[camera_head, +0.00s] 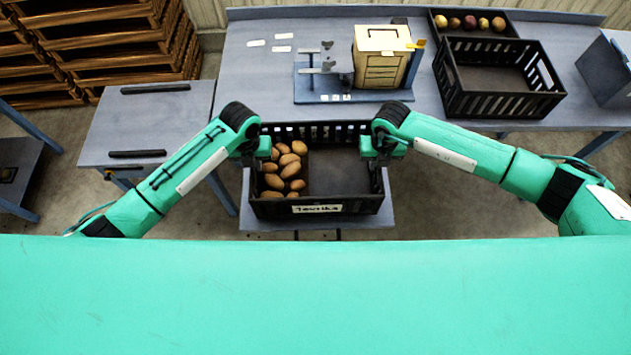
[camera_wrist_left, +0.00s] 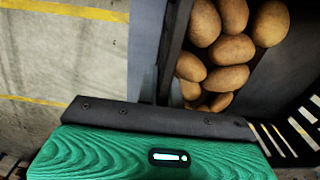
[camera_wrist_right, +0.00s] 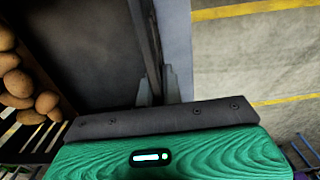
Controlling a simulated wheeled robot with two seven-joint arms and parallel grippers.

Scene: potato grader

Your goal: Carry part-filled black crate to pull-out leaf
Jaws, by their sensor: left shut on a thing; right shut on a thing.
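The part-filled black crate (camera_head: 345,205) is between my two arms in the head view, with potatoes (camera_head: 284,168) in its left part and a bare floor on the right. A white label is on its near wall. My left gripper (camera_head: 256,153) is shut on the crate's left wall, and my right gripper (camera_head: 378,155) is shut on its right wall. The pull-out leaf (camera_head: 310,233) shows below and around the crate; I cannot tell whether the crate touches it. The left wrist view shows the potatoes (camera_wrist_left: 225,50) beside the gripped wall. The right wrist view shows the gripped wall (camera_wrist_right: 146,40).
The blue-grey bench (camera_head: 245,80) stands behind, with a wooden box (camera_head: 382,55) on a stand. An empty black crate (camera_head: 498,80) and a crate of several potatoes (camera_head: 472,22) are at the right. A side table (camera_head: 145,125) and stacked wooden crates (camera_head: 110,40) are at the left.

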